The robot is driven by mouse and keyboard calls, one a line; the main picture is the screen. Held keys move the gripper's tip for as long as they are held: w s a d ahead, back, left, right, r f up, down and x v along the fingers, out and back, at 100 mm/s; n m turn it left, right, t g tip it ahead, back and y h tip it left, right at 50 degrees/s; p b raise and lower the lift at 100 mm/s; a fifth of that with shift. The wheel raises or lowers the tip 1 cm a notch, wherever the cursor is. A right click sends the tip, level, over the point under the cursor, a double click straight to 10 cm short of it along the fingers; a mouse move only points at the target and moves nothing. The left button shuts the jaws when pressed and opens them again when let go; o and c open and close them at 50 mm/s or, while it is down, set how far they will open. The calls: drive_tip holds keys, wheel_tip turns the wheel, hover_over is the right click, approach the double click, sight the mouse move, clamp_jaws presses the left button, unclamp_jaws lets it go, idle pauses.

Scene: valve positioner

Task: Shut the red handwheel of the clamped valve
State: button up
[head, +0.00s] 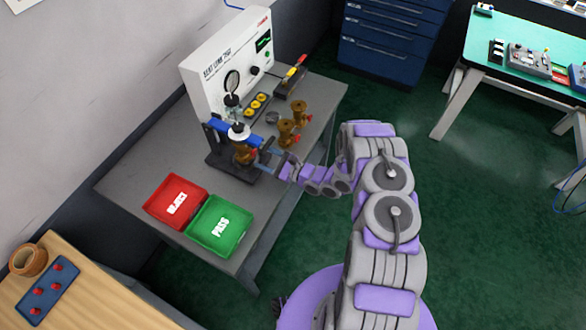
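The clamped valve (243,155) is a brass body held upright in a dark fixture with blue parts, on the grey bench. A small patch of its red handwheel (254,151) shows on its right side; most of it is hidden. My gripper (264,155) reaches in from the right, with its fingertips at or very near the handwheel. It is too small in the head view to tell whether the fingers touch the wheel or are closed on it.
Two loose brass valves (287,132) with red handwheels stand close behind my gripper. The white test unit (226,52) with a gauge stands at the back. A red REJECT tray (158,214) and green PASS tray (205,246) lie at the front. Green floor is free on the right.

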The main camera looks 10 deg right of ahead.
drive_tip(key=v, duration=1.4)
drive_tip(key=shift+d+f, duration=0.1)
